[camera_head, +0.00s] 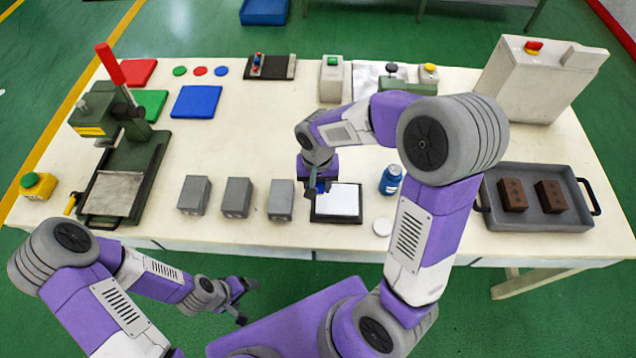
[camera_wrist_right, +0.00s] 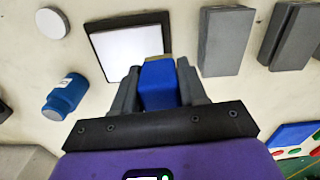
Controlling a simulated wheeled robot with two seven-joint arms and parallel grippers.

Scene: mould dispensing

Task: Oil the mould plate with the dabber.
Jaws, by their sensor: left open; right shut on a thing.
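My right gripper (camera_head: 318,186) is shut on the dabber, a blue block (camera_wrist_right: 158,84) with a narrow tan end, seen between the fingers in the right wrist view. The mould plate, a white square in a dark frame (camera_head: 337,203), lies flat near the table's front; it also shows in the wrist view (camera_wrist_right: 128,47). The dabber is over the plate's left side in the head view, and its tip overlaps the plate's edge in the wrist view. I cannot tell whether it touches. My left gripper (camera_head: 245,302) is open and empty, low in front of the table.
A blue bottle (camera_head: 390,179) and a white round disc (camera_head: 382,227) stand right of the plate. Several grey blocks (camera_head: 237,197) stand to its left. A grey tray (camera_head: 540,223) with two brown blocks is at right, a green press (camera_head: 128,170) at left.

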